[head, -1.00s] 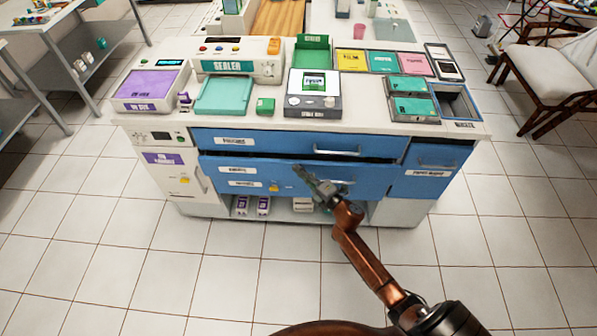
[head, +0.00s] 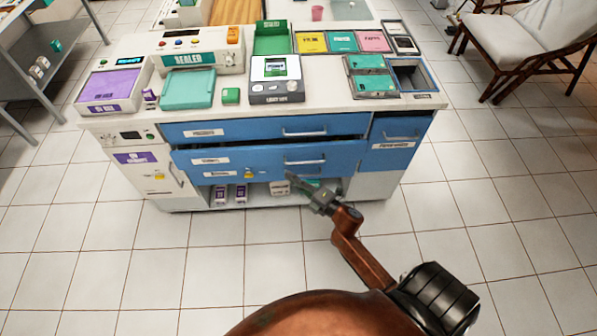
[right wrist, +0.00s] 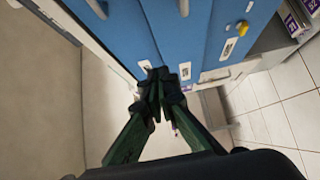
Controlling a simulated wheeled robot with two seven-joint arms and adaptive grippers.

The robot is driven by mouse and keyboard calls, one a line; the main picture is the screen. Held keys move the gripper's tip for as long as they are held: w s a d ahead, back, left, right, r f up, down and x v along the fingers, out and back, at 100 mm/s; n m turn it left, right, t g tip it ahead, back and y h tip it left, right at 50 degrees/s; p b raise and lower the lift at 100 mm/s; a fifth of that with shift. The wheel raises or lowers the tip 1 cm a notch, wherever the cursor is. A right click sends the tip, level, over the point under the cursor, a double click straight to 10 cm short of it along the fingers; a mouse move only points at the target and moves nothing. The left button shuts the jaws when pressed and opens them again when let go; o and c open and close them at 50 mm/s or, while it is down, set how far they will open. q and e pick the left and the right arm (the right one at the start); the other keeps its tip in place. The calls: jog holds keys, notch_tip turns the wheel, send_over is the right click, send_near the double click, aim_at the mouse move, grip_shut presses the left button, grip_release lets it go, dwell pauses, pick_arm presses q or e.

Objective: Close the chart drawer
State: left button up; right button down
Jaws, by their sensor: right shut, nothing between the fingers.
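The cabinet has blue drawer fronts with small white labels, too small to read in the head view. A wide blue drawer (head: 262,162) below the top drawer sticks out a little, with a dark gap above its front and a metal handle (head: 305,162). I cannot tell by its label whether it is the chart drawer. My right gripper (head: 290,180) is shut and empty, near this front's lower edge, right of its middle. In the right wrist view its fingertips (right wrist: 161,78) are together near the blue fronts (right wrist: 172,30); contact is unclear. My left gripper is out of view.
The top drawer (head: 255,132) and a right blue drawer (head: 392,142) flank it. The countertop (head: 230,117) carries a sealer (head: 190,52) and several trays. An open shelf with small boxes (head: 240,193) lies below. Tiled floor in front is clear. A chair (head: 535,45) stands right.

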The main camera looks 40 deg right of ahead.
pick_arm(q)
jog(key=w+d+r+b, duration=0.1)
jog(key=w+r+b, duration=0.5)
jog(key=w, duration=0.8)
pick_arm(e)
jog(key=s+d+f, duration=0.1)
jog(key=s+d, duration=0.5)
jog(key=d, duration=0.3)
jog(key=s+d, duration=0.6)
jog(key=d, duration=0.3)
jog(key=w+b, duration=0.5)
jog(key=w, duration=0.7)
jog(key=shift+w, duration=0.1)
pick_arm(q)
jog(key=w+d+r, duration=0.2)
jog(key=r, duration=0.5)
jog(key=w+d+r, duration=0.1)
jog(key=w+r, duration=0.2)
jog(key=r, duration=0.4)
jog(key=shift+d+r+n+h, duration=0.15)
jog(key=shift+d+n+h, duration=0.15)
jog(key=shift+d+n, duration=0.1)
pick_arm(e)
jog(key=shift+w+d+r, duration=0.15)
jog(key=shift+w, duration=0.05)
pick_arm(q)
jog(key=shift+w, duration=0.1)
